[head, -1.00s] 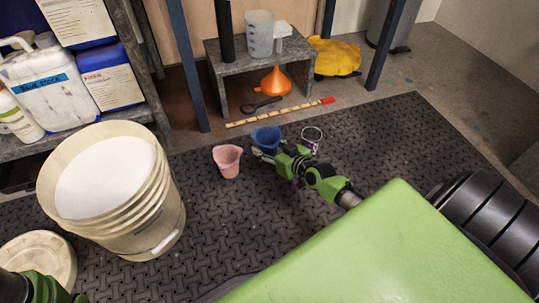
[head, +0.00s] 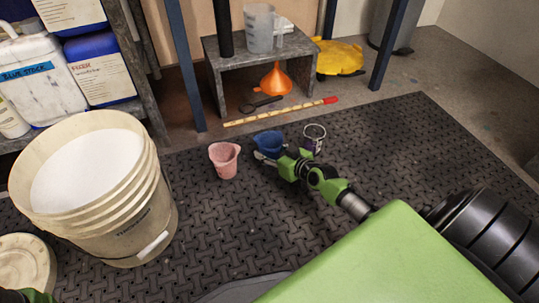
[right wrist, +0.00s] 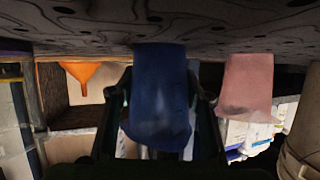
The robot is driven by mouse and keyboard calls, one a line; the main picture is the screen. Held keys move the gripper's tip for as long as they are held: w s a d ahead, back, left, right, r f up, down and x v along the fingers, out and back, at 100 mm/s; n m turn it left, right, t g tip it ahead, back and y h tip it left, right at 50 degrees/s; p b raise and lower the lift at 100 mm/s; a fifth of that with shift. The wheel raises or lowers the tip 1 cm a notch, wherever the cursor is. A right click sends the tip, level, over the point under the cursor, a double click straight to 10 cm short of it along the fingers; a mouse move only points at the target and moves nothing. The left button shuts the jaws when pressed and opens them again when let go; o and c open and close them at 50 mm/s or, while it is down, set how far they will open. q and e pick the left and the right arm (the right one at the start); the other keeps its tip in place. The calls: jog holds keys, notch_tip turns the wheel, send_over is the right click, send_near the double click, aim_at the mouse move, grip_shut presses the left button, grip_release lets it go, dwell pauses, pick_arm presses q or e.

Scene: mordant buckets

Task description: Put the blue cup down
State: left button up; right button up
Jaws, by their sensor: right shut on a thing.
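The blue cup (head: 268,142) is on or just above the dark mat in the head view, upright, its lower part partly hidden by my gripper. My right gripper (head: 266,157) is shut on it. In the right wrist view, which is upside down, the blue cup (right wrist: 160,95) sits between the two fingers (right wrist: 162,100). Its base end meets the mat surface in that picture; I cannot tell for sure if it bears on it. My left gripper is out of view; only a bit of my left arm shows at the lower left corner.
A pink cup (head: 224,160) stands left of the blue cup; a clear cup (head: 314,138) stands to the right. A large white bucket (head: 150,235) is at left. A ruler stick (head: 275,113) and an orange funnel (head: 276,82) lie behind. The mat (head: 400,135) is clear at right.

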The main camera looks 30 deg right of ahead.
jog(key=shift+f, duration=0.15)
jog(key=o, duration=1.1)
jog(key=shift+r, duration=0.25)
jog(key=p+v, duration=0.6)
jog(key=v, duration=0.4)
jog(key=shift+s+r+p, duration=0.2)
jog(key=shift+p, duration=0.1)
jog(key=shift+s+r, duration=0.2)
jog(key=shift+s, duration=0.5)
